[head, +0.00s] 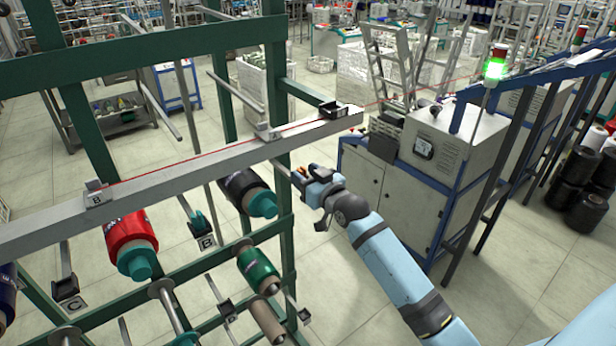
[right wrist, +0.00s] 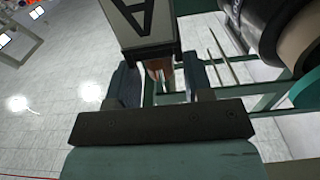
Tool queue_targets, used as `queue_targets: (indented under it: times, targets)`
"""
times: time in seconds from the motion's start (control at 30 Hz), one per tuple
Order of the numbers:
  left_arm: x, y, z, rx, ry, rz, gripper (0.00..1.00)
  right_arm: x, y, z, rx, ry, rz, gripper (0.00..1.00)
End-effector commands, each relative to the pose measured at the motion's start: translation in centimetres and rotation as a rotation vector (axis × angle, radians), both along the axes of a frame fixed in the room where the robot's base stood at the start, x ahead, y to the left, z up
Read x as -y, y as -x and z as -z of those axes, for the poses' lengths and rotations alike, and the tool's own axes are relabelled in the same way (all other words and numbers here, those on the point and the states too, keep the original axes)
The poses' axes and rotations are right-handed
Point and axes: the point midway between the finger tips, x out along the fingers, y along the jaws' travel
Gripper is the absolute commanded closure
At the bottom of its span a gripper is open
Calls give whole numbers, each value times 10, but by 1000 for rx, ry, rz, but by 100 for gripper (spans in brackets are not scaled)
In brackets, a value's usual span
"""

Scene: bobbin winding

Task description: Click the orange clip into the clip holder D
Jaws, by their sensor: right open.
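My right gripper (head: 300,176) is open beside the right post of the green rack, near the black bobbin (head: 248,192). In the right wrist view its two fingers (right wrist: 160,78) stand apart on either side of an orange-brown piece (right wrist: 160,68), probably the orange clip. The piece sits just under a holder labelled A (right wrist: 140,22); whether the fingers touch it I cannot tell. A small orange spot (head: 302,170) shows at the gripper in the head view. My left gripper is not in view.
The green rack carries a red bobbin (head: 130,243), a green bobbin (head: 258,270) and several spindles. A grey rail (head: 190,165) with a thin red thread crosses above them.

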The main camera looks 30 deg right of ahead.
Motion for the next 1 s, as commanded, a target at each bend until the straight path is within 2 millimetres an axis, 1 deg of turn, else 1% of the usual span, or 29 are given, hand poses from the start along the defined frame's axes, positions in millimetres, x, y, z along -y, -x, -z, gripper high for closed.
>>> queue_targets:
  times: [0.03, 0.07, 0.1, 0.17, 0.2, 0.23, 0.27, 1.0]
  targets:
    - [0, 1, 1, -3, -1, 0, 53, 0, 0, 0, 0, 0, 0, 53]
    - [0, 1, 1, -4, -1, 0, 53, 0, 0, 0, 0, 0, 0, 58]
    - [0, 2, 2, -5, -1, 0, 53, 0, 0, 0, 0, 0, 0, 67]
    - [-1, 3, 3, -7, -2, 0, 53, 0, 0, 0, 0, 0, 0, 81]
    - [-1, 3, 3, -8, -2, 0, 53, 0, 0, 0, 0, 0, 0, 90]
    - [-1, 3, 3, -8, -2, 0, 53, 0, 0, 0, 0, 0, 0, 97]
    - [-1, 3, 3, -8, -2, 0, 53, 0, 0, 0, -1, 0, 0, 98]
    - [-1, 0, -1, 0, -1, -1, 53, 0, 0, -7, 2, 0, 0, 99]
